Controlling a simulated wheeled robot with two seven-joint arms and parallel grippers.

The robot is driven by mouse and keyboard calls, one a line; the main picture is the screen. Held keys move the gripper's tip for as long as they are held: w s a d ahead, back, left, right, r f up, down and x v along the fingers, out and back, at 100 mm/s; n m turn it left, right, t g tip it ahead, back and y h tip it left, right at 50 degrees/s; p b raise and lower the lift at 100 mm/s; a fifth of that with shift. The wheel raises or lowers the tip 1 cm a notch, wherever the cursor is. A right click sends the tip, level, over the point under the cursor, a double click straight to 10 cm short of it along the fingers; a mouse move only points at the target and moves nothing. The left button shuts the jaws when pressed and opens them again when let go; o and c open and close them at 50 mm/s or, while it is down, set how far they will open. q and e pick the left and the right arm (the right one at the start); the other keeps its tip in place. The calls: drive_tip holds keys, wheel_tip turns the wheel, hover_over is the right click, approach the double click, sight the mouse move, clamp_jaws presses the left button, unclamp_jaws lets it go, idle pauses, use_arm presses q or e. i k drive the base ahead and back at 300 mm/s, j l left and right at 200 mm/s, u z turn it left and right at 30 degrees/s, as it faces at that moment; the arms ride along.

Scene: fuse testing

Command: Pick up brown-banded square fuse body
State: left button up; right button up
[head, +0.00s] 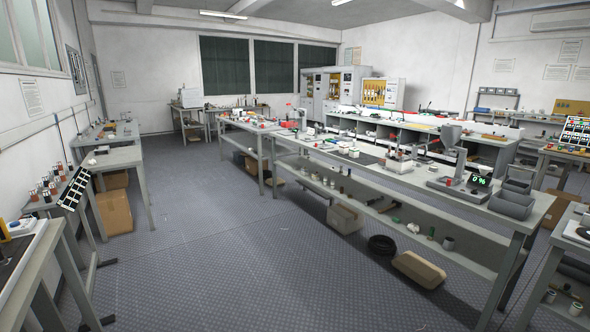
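I cannot make out a brown-banded square fuse body for certain at this distance. Several small upright parts with dark, white and reddish-brown bands (45,189) stand on the left bench by the wall; they are too small to tell square from round. Small pale cylinders (550,296) also stand on a low shelf at the bottom right. Various small parts lie on the long middle bench (285,152), too small to identify. Neither of my grippers is in view.
A black-and-white panel (75,188) leans at the left bench. Grey bins (512,204) and a green-lit display (481,181) are on the middle bench's near end. The floor aisle (210,240) is clear.

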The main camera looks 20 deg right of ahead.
sight(344, 149)
drive_tip(key=i+l+z, duration=0.3)
drive_tip(key=i, duration=0.45)
drive_tip(key=i+l+z, duration=0.3)
drive_tip(key=i, duration=0.45)
drive_tip(key=i+z, duration=0.25)
drive_tip(key=i, duration=0.5)
